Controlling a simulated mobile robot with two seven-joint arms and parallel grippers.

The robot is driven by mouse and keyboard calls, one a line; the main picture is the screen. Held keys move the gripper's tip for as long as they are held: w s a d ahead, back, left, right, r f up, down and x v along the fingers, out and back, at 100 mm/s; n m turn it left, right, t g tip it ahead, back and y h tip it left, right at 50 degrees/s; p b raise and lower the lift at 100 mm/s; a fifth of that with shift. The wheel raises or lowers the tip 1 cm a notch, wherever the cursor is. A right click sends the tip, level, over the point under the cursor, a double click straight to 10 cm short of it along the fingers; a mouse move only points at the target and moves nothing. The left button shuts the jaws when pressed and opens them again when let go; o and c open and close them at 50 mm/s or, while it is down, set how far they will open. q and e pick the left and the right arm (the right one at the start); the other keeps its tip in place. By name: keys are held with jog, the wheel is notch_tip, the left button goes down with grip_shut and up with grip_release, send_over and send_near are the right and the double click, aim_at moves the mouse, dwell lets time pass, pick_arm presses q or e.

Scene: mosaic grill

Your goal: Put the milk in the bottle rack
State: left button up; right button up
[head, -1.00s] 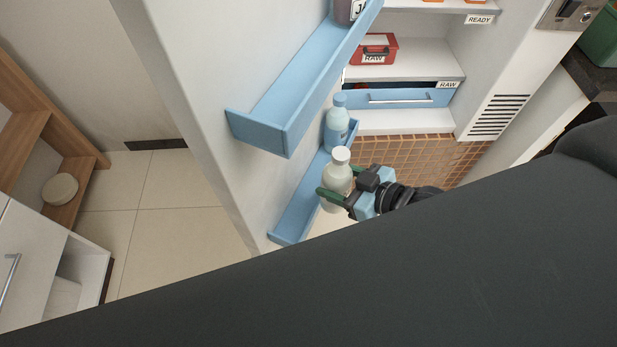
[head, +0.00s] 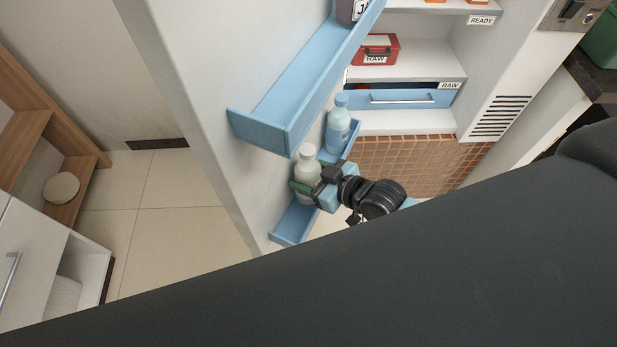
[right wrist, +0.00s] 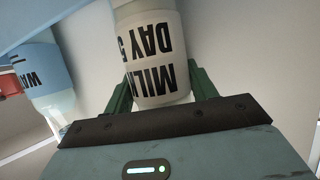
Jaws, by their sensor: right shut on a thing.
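The milk is a white bottle (head: 308,174) with a white cap. In the right wrist view its label (right wrist: 152,50) reads "MILK DAY 5". My right gripper (head: 308,187) is shut around its body, with the green fingers on either side. The bottle is upright over the lower blue door shelf, the bottle rack (head: 288,228). I cannot tell whether its base touches the rack. A blue water bottle (head: 338,125) stands in the rack's far end; it also shows in the right wrist view (right wrist: 42,75). My left gripper is not in view.
A higher blue door shelf (head: 262,130) overhangs the rack, close to the milk's cap. The fridge interior holds a red box (head: 374,50) labelled RAW and a blue drawer (head: 405,97). The rack's near end is bare.

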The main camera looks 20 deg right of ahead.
jog(key=shift+w+f, duration=0.1)
jog(key=shift+f, duration=0.8)
jog(key=shift+f, duration=0.2)
jog(key=o, duration=1.1)
jog(key=shift+f, duration=0.1)
jog(key=shift+d+r, duration=0.1)
jog(key=shift+r, duration=0.15)
jog(key=v, duration=1.2)
